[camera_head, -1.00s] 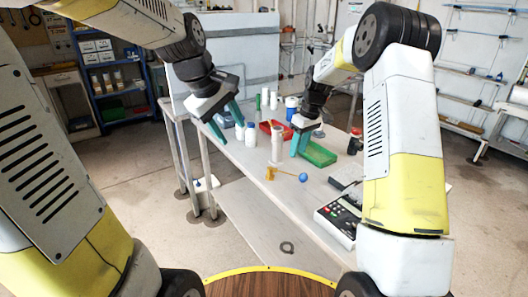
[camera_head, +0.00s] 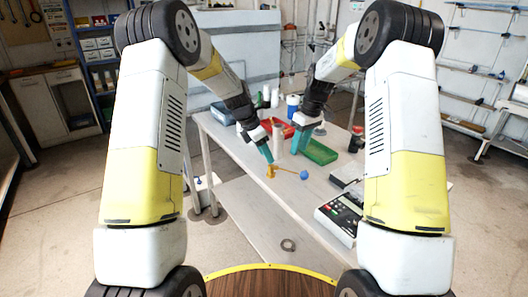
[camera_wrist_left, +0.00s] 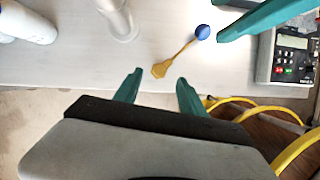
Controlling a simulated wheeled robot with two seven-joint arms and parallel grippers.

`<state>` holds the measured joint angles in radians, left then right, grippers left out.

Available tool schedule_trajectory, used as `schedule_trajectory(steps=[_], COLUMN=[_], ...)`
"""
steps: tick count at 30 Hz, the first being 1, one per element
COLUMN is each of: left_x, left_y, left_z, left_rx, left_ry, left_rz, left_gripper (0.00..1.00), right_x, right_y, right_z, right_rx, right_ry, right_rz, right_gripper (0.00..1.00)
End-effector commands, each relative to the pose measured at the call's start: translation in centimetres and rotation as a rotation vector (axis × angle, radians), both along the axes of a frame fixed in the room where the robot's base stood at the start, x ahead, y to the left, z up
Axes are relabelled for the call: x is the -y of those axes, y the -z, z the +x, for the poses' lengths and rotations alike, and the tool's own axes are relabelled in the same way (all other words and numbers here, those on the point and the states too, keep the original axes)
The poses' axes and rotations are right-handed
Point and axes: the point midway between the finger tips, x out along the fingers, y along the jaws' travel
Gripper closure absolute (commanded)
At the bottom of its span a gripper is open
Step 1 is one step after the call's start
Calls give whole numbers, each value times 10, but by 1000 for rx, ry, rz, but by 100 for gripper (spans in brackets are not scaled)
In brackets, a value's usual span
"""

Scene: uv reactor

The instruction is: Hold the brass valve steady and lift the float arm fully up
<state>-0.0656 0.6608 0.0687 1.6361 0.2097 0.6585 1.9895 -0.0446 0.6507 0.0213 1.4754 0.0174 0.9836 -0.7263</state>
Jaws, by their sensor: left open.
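The brass valve (camera_head: 270,171) stands near the front edge of the table, with its thin float arm reaching right to a blue ball (camera_head: 304,175). In the left wrist view the brass valve (camera_wrist_left: 160,70) lies just beyond my fingertips and the blue ball (camera_wrist_left: 202,32) is up and to the right. My left gripper (camera_head: 268,155) hangs just behind and above the valve; its teal fingers (camera_wrist_left: 155,75) are apart with nothing between them. My right gripper (camera_head: 298,140) is over the table behind the blue ball; its finger gap is not clear.
A white cylinder (camera_head: 278,138) stands behind the valve. A green tray (camera_head: 320,152) and a red tray (camera_head: 284,129) lie farther back. A device with a keypad (camera_head: 338,218) sits at the table's right front edge. The table front between valve and device is clear.

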Motion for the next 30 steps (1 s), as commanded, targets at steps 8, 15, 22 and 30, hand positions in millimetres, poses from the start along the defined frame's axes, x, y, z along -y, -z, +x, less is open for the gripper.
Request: schedule_trajectory(steps=[8,15,22,30], left_x=[14,23,24,24], left_y=[39,62,66,66], left_z=[6,11,12,12], left_rx=[-3,-1,0,0], left_ry=[3,4,3,4], left_rz=[1,1,0,1], left_gripper=[52,52,52,81], right_x=[0,0,0,0], right_y=[0,0,0,0], right_z=[0,0,0,0], right_rx=[0,0,0,0], right_ry=[0,0,0,0], right_rz=[0,0,0,0], right_gripper=[64,64,64,64])
